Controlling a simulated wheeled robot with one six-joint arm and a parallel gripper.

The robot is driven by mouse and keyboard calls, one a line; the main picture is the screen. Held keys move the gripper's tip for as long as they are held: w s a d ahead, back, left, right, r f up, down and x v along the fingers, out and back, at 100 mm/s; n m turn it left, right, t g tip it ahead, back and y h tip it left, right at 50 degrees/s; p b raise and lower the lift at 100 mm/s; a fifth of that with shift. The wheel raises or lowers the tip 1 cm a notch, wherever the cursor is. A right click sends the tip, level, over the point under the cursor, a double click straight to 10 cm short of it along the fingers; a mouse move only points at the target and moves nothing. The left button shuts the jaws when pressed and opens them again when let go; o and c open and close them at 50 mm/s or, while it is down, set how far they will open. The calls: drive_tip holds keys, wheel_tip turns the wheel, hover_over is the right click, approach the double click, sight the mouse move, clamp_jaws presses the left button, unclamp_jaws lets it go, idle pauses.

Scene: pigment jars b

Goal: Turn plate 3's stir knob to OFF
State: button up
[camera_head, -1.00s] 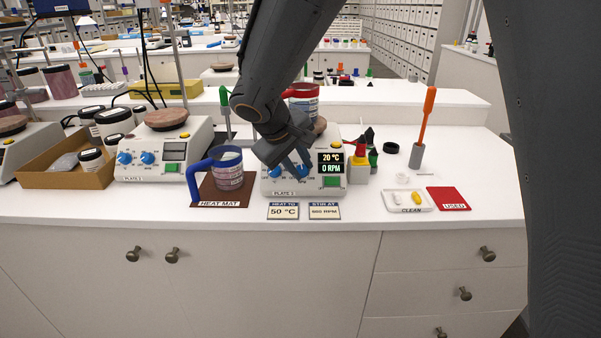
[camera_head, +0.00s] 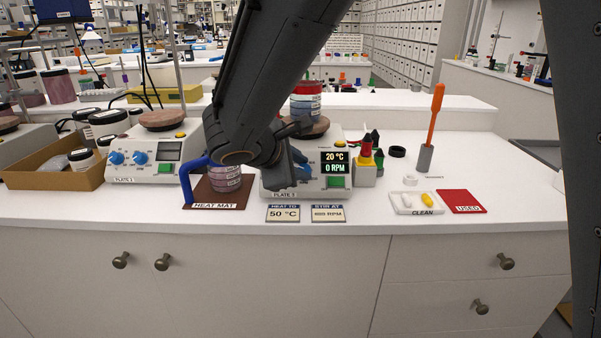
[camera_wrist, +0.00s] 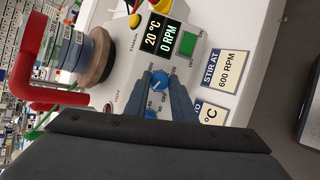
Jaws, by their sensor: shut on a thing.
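The plate (camera_head: 335,188) stands on the bench with a label at its front edge whose number I cannot read for certain. Its display (camera_head: 335,163) reads 20 °C and 0 RPM. My gripper (camera_wrist: 163,88) is shut on a blue knob (camera_wrist: 160,81), the one nearer the display; the knob's top shows between the fingers in the wrist view. A second blue knob (camera_wrist: 150,113) is partly hidden behind the fingers. In the head view my arm covers most of the knobs, and a bit of blue shows beside my gripper (camera_head: 298,172). A green switch (camera_wrist: 188,43) sits beside the display.
A jar (camera_head: 305,108) with a red band sits on the plate's top. A blue-handled holder (camera_head: 190,178) and jar stand on the heat mat (camera_head: 225,200) at left. Two cards (camera_head: 283,213) lie in front. Dropper bottles and a white tray (camera_head: 400,207) are at right.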

drive_tip(key=n+t+b, duration=0.1)
drive_tip(key=n, duration=0.1)
drive_tip(key=n+b, duration=0.1)
drive_tip(key=n, duration=0.1)
drive_tip(key=n+t+y+b, duration=0.1)
drive_tip(key=n, duration=0.1)
drive_tip(key=shift+s+d+f+n+t, duration=0.1)
drive_tip(key=shift+s+f+n+t, duration=0.05)
drive_tip(key=shift+f+n+t, duration=0.2)
drive_tip(key=n+y+b, duration=0.1)
drive_tip(key=n, duration=0.1)
drive_tip(key=n+t+y+b, duration=0.1)
drive_tip(key=n, duration=0.2)
drive_tip(key=shift+d+r+n+t+b, duration=0.15)
drive_tip(key=shift+n+t+b, duration=0.1)
drive_tip(key=shift+n+b, duration=0.15)
drive_tip(key=shift+n, duration=0.25)
drive_tip(key=o, duration=1.1)
drive_tip(key=shift+c, duration=0.2)
drive_tip(key=shift+s, duration=0.1)
drive_tip(key=v, duration=0.7)
drive_tip(key=shift+s+r+p, duration=0.2)
drive_tip(key=shift+s+p, duration=0.15)
